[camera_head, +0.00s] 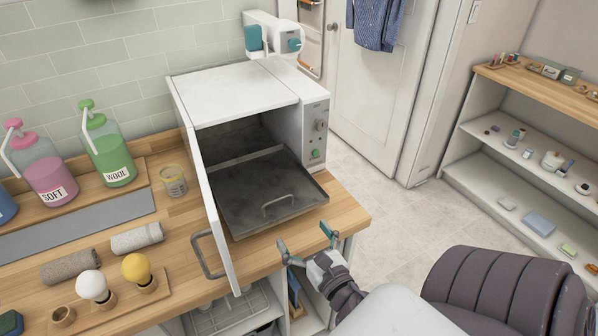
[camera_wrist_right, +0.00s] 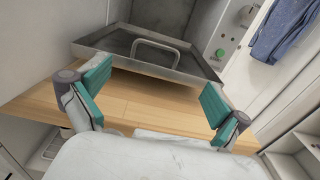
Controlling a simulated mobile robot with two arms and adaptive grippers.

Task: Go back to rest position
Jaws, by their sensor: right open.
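My right gripper (camera_head: 307,239) is open and empty, just in front of the counter's front edge. Its two teal-padded fingers also show in the right wrist view (camera_wrist_right: 155,98), spread apart with nothing between them. The tray handle lies beyond the fingertips, apart from them. My left gripper is not in view.
A white oven (camera_head: 240,88) stands on the wooden counter (camera_head: 345,208), its door (camera_head: 212,235) open to the left. A dark metal tray (camera_head: 240,190) sticks partly out of it. Shelves (camera_head: 535,150) are at right.

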